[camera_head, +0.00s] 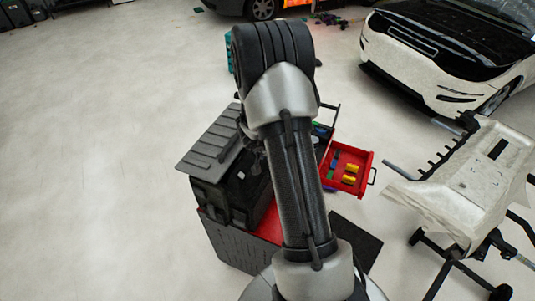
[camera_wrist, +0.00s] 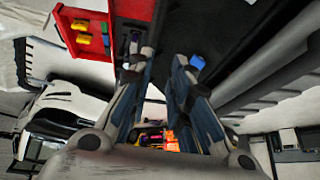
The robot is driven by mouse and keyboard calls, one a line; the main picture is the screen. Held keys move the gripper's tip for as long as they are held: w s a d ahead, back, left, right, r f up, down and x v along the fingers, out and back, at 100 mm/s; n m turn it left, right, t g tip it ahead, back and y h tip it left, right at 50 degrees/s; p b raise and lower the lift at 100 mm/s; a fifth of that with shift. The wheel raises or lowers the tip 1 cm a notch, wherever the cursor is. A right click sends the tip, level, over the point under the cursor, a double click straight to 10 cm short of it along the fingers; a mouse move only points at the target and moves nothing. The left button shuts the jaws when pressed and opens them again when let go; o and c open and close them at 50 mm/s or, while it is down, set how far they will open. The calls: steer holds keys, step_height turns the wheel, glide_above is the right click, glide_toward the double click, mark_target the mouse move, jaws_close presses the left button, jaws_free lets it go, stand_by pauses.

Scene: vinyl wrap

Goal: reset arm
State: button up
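My arm rises through the middle of the head view and bends at the top. It covers much of the tool cart (camera_head: 232,240), and I cannot make out my gripper clearly there. In the wrist view my gripper (camera_wrist: 163,62) shows two fingers standing apart with a gap between them. Nothing is visible held between the fingers. Past the fingertips are the dark inside of the cart and a small blue item (camera_wrist: 197,62).
A red drawer (camera_head: 364,160) stands pulled out at the cart's right, holding yellow and other small items. A stand with a light panel (camera_head: 478,165) is at the right. A white car (camera_head: 425,65) is parked behind. The floor (camera_head: 90,150) at left is clear.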

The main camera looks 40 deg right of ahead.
stand_by(0.3)
steer(key=w+a+r+n+t+y+b, duration=0.2)
steer(key=w+a+r+b, duration=0.15)
steer(key=a, duration=0.25)
steer(key=w+a+r+n+t+y+b, duration=0.1)
steer(key=w+a+r+n+t+b, duration=0.1)
steer(key=a+r+b, duration=0.4)
steer(key=s+a+n+y+b, duration=0.3)
steer(key=s+a+n+b, duration=0.15)
steer(key=a, duration=0.85)
steer(key=s+a+f+n+b, duration=0.1)
steer(key=s+a+b, duration=0.25)
steer(key=s, duration=0.25)
steer(key=s+a+n+b, duration=0.2)
steer(key=s+b, duration=0.2)
steer(key=s, duration=0.2)
steer(key=s+f+n+g+b, duration=0.1)
steer(key=s+f+b, duration=0.1)
steer(key=s, duration=0.4)
steer(key=s+d+f+g+h+b, duration=0.1)
steer(key=s+f+b, duration=0.2)
steer(key=s, duration=0.4)
steer(key=shift+s+f+n+b, duration=0.25)
steer(key=shift+f+n+b, duration=0.1)
steer(key=shift+f, duration=0.45)
steer(key=shift+c, duration=0.4)
